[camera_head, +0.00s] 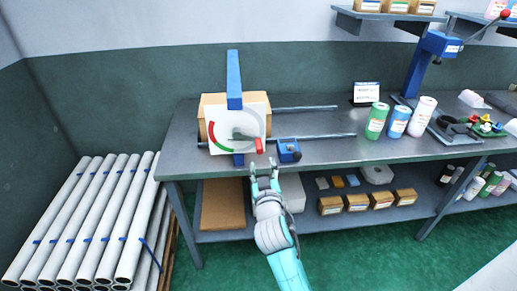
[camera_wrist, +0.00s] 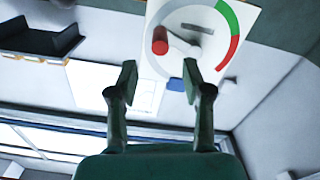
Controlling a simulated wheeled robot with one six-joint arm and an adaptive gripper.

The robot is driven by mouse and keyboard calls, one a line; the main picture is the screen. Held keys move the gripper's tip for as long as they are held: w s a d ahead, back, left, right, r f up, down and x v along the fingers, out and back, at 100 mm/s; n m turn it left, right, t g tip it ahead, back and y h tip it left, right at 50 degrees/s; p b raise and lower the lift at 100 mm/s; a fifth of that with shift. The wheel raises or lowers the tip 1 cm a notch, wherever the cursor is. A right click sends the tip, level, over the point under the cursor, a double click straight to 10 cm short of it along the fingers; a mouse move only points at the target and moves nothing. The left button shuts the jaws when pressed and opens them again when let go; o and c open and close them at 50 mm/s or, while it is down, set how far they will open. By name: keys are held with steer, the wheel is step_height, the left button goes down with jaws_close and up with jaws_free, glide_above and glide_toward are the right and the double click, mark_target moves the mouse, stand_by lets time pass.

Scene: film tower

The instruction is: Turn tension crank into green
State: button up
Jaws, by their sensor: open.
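The tension crank is a grey arm (camera_head: 244,137) with a red handle (camera_head: 259,146), mounted on a white dial plate (camera_head: 225,112). The handle sits at the dial's lower right in the head view. The dial has a green band (camera_head: 219,141) at lower left and a red band just above it. My gripper (camera_head: 263,168) is open and empty, just below the handle in the head view. In the wrist view, which looks turned over, the handle (camera_wrist: 160,42) lies beyond the gap between the open fingertips (camera_wrist: 159,72), apart from them. The green band (camera_wrist: 229,16) is at upper right.
A blue upright bar (camera_head: 234,80) stands behind the dial. A small blue block (camera_head: 289,150) sits right of the handle, close to my gripper. Metal rods run right along the bench (camera_head: 330,152). Bottles (camera_head: 377,121) stand farther right. White tubes (camera_head: 90,215) lie stacked at left.

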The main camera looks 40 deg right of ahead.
mark_target(260, 152)
steer(key=x, duration=0.9)
jaws_close()
